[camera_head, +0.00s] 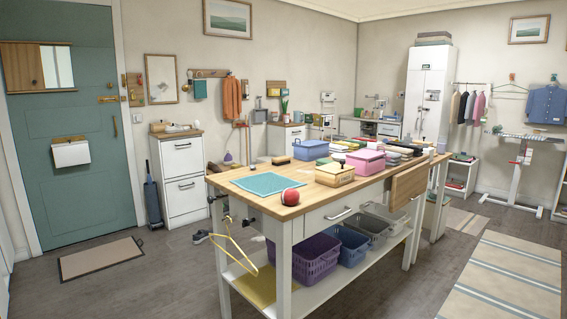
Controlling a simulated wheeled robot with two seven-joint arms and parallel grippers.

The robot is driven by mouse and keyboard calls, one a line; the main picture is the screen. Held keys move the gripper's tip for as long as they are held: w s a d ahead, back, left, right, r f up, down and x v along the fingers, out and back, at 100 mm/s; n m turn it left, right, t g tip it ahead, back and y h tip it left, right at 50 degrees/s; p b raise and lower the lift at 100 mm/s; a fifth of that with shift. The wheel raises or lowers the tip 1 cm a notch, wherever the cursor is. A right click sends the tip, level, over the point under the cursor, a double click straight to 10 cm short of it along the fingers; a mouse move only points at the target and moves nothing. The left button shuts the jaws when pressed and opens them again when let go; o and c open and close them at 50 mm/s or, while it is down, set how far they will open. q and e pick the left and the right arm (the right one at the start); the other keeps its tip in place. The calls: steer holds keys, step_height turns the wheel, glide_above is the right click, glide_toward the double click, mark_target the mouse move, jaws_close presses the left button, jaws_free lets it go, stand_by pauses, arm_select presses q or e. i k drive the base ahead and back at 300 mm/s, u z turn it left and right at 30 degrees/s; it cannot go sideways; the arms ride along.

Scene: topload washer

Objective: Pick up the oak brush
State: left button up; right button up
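A small brush-like item (281,160), with a dark body and a lighter wooden part, lies at the far left edge of the wooden worktable (240,200). It is too small to tell surely whether it is the oak brush. It lies behind the teal mat (270,184) and left of the blue basket (311,150). Neither of my grippers is in view.
A red ball (290,197) sits at the table's front edge. A wooden box with a handle (335,174) and a pink box (366,162) stand farther right. A yellow hanger (236,250) hangs at the near left. Floor is open at the front left.

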mark_target(278, 161)
steer(key=u, duration=1.05)
steer(key=i, duration=5.5)
steer(key=z, duration=2.2)
